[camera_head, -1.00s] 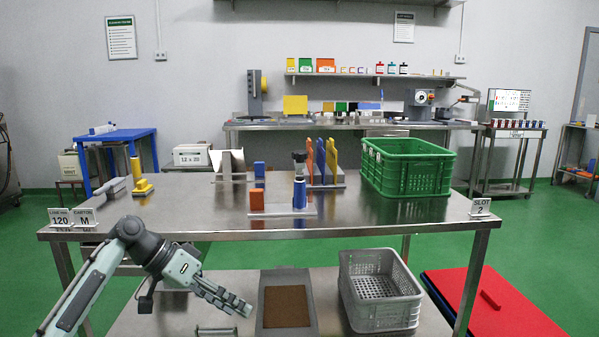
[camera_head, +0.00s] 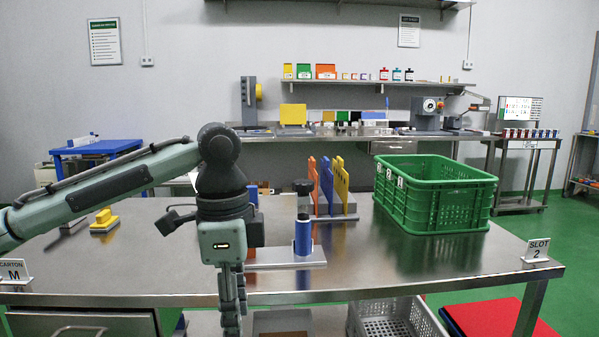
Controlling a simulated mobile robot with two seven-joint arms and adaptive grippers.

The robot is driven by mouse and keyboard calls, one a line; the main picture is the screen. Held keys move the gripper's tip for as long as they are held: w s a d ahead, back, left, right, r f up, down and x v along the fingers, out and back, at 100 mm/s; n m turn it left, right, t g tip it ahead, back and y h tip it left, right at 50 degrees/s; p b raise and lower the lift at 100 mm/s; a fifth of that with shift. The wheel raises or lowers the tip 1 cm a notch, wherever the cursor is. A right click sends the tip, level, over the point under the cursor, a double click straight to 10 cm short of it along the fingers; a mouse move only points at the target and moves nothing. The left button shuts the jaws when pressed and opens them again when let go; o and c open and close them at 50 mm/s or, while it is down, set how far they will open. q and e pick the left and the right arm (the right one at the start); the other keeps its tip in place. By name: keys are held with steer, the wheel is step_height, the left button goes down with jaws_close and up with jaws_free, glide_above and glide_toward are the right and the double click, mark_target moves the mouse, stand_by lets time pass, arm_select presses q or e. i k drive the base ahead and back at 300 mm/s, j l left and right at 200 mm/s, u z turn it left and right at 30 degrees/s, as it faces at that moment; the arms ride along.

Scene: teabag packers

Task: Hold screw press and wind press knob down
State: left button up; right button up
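What looks like the screw press is an upright post (camera_head: 303,237) with a blue lower part, a grey upper part and a black knob (camera_head: 303,187) on top. It stands on a flat grey base (camera_head: 285,262) on the near table. My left gripper (camera_head: 231,322) hangs fingers down, left of the post and nearer to me, across the table's front edge. Its fingers show nearly edge-on, so their opening is unclear; nothing shows in them. My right gripper is out of view.
Orange and yellow upright plates (camera_head: 326,186) stand behind the post. A green crate (camera_head: 435,215) stands to the right, and a yellow block (camera_head: 104,220) at the left. The front right of the steel table (camera_head: 420,272) is clear. A grey basket (camera_head: 395,320) sits below.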

mark_target(302, 186)
steer(key=i, duration=1.15)
